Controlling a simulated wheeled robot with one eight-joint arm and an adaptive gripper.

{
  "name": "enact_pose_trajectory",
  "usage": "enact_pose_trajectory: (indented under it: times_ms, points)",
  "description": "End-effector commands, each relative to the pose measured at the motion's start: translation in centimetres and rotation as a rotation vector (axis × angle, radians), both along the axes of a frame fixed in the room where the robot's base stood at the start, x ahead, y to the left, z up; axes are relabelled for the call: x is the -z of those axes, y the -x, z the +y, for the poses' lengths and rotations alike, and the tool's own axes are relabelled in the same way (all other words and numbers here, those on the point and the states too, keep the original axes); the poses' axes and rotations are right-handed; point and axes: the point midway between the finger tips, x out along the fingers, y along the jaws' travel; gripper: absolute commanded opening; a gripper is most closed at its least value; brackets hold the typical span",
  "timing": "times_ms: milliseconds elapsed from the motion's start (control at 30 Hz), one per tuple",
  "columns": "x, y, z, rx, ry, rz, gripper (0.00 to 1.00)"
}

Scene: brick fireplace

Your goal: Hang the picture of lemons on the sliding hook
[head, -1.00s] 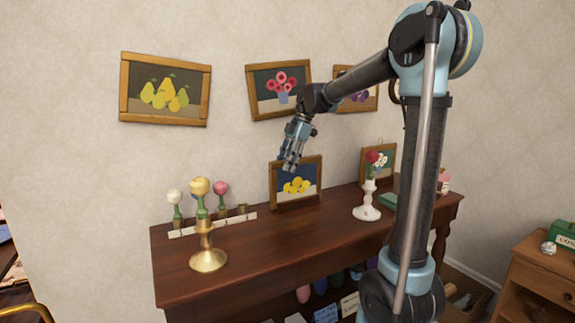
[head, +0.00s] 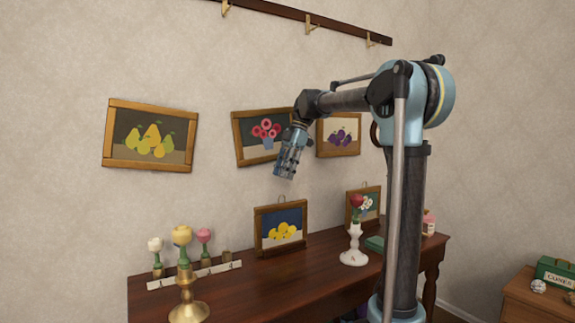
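The picture of lemons (head: 281,230) stands upright on the wooden sideboard, against the wall. It has a brown wooden frame, a dark blue ground with yellow lemons, and a small hanging loop on top. A dark rail (head: 285,18) runs along the wall near the top of the view, with brass hooks on it, one in the middle (head: 311,25) and one at the right (head: 373,40). My gripper (head: 287,172) points down, above the lemon picture and in front of the flower picture, touching neither. It looks empty, but its finger opening is too small to tell.
Pears (head: 150,136), flowers (head: 258,137) and plums (head: 338,136) pictures hang on the wall. On the sideboard (head: 235,290) stand a brass candlestick (head: 187,300) with a yellow flower, a white vase (head: 354,247), and another framed picture (head: 359,204). A small cabinet (head: 535,305) stands at the right.

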Motion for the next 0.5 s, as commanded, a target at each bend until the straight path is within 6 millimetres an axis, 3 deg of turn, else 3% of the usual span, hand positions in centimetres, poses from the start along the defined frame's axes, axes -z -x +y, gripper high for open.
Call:
enact_pose_trajectory:
  times_ms: [200,500]
  points:
    - [-2.5,-0.5,-0.8,0.001,0.0,0.0,0.36]
    - [-3.1,-0.6,-1.1,0.003,0.001,0.0,0.36]
